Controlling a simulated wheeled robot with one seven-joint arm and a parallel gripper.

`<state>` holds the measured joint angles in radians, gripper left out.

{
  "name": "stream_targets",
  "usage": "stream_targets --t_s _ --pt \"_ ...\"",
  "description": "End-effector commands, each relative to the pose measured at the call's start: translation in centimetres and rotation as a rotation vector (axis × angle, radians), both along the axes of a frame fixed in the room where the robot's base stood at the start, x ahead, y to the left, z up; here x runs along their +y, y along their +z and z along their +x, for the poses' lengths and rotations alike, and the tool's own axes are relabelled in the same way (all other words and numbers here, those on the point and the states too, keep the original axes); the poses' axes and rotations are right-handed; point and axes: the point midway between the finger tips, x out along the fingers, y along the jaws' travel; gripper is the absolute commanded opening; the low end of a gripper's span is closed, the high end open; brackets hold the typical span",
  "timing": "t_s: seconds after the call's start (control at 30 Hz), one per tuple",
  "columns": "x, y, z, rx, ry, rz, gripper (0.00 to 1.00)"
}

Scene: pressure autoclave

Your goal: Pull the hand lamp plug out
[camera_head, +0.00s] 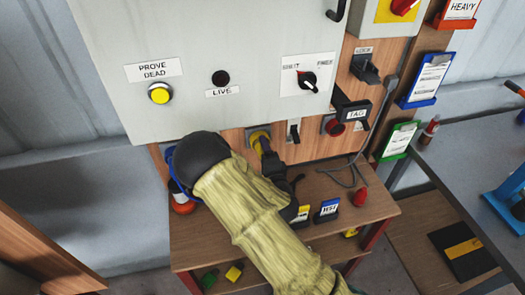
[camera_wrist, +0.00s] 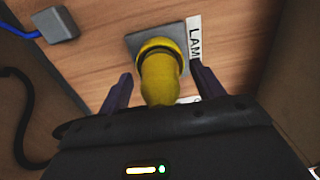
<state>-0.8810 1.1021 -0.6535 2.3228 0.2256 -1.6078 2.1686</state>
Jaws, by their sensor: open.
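The yellow hand lamp plug (camera_wrist: 160,78) sits in a grey square socket (camera_wrist: 133,44) on the wooden board, beside a partly hidden white label reading "LAM". In the wrist view my gripper (camera_wrist: 163,90) is open, with one dark finger on each side of the plug. I see a gap at both sides, and nothing is gripped. In the head view the plug (camera_head: 258,136) shows as a small yellow patch under the cabinet, with my gripper (camera_head: 266,150) right at it. My arm hides part of the area below.
A grey cabinet (camera_head: 215,100) with a yellow "PROVE DEAD" button hangs just above. A red knob (camera_head: 333,127) and a "TAG" holder (camera_head: 354,113) are to the right. A small table (camera_head: 375,214) below carries tags and a red cone. A grey box (camera_wrist: 55,24) with a blue cable is upper left in the wrist view.

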Motion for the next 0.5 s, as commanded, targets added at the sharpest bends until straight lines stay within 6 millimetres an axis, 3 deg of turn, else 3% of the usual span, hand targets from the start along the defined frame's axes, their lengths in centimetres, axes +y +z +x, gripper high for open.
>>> stream_targets --t_s 0.07,0.4,0.5 --pt "0.0 0.0 -0.02 0.0 0.0 0.0 0.67" --pt "0.01 0.03 -0.03 -0.001 0.0 0.0 0.05" --pt "0.0 0.02 -0.06 -0.001 0.0 0.0 0.05"
